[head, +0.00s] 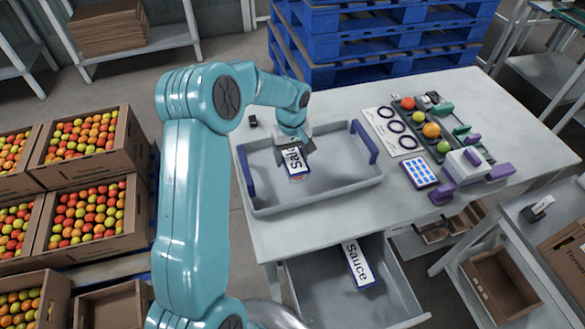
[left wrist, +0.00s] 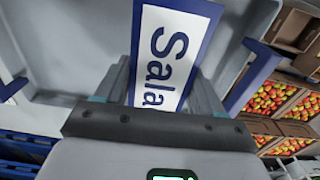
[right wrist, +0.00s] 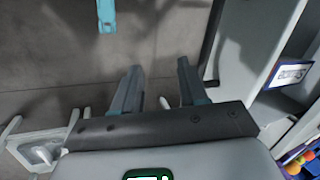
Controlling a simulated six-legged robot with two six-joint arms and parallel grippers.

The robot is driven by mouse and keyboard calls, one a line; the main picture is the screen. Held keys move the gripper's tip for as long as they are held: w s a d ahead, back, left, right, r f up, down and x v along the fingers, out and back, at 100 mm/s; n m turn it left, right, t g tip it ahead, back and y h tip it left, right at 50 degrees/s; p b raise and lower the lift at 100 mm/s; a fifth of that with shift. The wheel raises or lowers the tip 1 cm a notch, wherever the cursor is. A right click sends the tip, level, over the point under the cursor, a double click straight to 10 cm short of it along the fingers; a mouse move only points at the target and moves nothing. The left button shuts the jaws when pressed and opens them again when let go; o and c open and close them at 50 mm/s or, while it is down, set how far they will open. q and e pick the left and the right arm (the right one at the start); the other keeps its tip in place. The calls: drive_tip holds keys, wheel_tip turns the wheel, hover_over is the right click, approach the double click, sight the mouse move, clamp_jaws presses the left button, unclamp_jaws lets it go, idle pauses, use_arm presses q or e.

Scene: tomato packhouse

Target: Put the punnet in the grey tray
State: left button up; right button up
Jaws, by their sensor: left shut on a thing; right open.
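The grey tray (head: 262,207) has blue handles and stands on the table; its inner side also shows in the left wrist view (left wrist: 60,60). I cannot see clearly whether the punnet touches the tray floor. My right gripper (right wrist: 158,88) is open and empty above the floor.
Blue pallets (head: 390,40) stand behind.

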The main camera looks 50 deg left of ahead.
use_arm(q)
wheel_tip(320, 180, down, 2)
drive_tip(key=shift+s+f, duration=0.1)
wheel_tip(320, 180, down, 4)
drive_tip(key=shift+f, duration=0.1)
drive_tip(key=shift+a+f, duration=0.1)
drive_tip(key=shift+f, duration=0.1)
drive_tip(key=o, duration=1.1)
